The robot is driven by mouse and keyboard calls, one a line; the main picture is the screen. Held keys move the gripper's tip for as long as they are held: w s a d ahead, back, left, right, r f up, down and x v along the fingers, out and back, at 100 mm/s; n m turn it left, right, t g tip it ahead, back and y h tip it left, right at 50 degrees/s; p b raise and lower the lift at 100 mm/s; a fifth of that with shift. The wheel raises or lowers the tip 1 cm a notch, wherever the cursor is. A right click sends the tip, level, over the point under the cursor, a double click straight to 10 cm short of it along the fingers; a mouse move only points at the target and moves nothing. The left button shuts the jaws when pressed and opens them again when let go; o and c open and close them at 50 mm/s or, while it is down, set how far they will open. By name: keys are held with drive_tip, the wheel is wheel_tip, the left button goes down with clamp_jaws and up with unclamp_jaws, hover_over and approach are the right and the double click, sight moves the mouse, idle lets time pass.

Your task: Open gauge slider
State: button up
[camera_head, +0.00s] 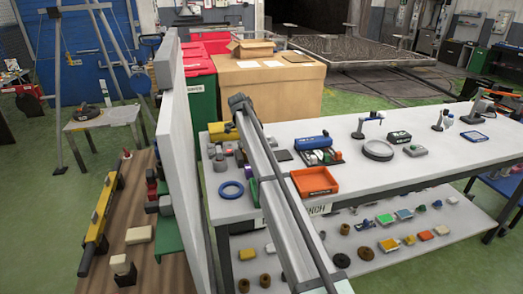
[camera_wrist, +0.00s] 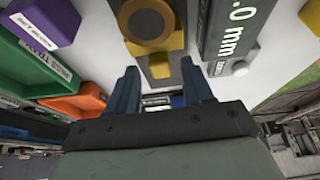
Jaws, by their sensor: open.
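In the wrist view a dark grey gauge (camera_wrist: 232,38) has a lit readout ending in ".0 mm". Beside it, at the top middle, is a yellow slider part (camera_wrist: 176,42) with a round brown knob on a grey bar. In the head view my arm crosses the bench, and I cannot make out the gripper or the gauge clearly.
An orange tray (camera_head: 315,181) lies on the white bench (camera_head: 365,185); a blue ring (camera_head: 231,190) is near its left end. A white upright panel (camera_head: 180,150) stands left of my arm. The wrist view shows a green tray (camera_wrist: 30,62) and a purple block (camera_wrist: 45,20).

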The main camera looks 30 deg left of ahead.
drive_tip(key=shift+x, duration=1.5)
clamp_jaws()
